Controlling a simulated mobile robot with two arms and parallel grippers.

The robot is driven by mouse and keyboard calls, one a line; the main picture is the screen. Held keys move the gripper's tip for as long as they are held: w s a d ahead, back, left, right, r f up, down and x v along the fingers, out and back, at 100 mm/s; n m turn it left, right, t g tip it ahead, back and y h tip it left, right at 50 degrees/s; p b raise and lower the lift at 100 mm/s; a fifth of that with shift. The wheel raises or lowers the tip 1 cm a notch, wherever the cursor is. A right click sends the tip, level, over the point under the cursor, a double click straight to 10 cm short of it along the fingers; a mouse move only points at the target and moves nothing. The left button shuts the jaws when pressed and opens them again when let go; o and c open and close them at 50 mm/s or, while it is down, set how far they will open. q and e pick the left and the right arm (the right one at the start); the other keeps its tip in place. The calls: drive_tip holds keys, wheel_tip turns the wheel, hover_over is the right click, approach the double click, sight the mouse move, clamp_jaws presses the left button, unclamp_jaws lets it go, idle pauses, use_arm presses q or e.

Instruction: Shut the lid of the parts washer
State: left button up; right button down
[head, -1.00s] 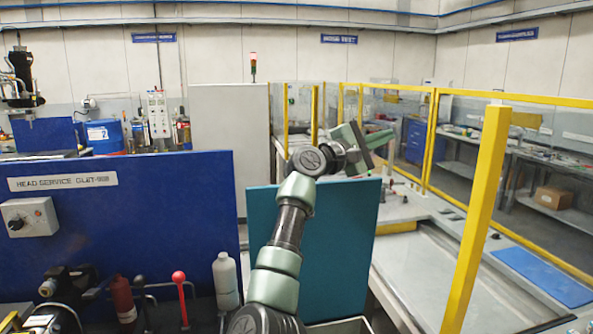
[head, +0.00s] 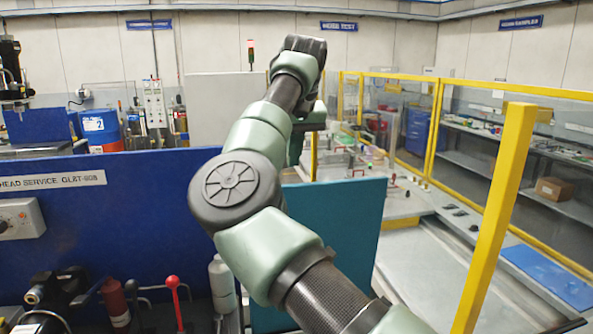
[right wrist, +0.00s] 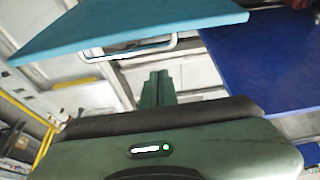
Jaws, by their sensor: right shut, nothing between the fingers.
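The teal lid (head: 338,235) of the parts washer stands raised, a flat panel in the middle of the head view, partly hidden by my right arm. In the right wrist view the lid (right wrist: 130,28) fills the upper left, with a pale bar handle (right wrist: 130,48) at its edge. My right gripper (right wrist: 157,85) shows there with its green fingers together and nothing between them, apart from the lid as far as I can see. In the head view my right arm bends up and over beyond the lid, hiding the fingertips. My left gripper is not in view.
A blue panel (head: 120,215) with a control box stands left of the lid. A white bottle (head: 221,282) and a red-knobbed lever (head: 173,284) are in front of it. A yellow post (head: 493,215) and fencing stand on the right.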

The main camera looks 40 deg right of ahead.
drive_tip(key=p+x, duration=0.1)
drive_tip(key=x, duration=0.3)
drive_tip(key=shift+d, duration=0.1)
drive_tip(key=s+a, duration=0.1)
drive_tip(key=s+a+p, duration=0.1)
drive_tip(key=s, duration=0.1)
drive_tip(key=shift+s+a+r, duration=0.1)
drive_tip(key=shift+s+r, duration=0.05)
drive_tip(key=shift+s, duration=0.2)
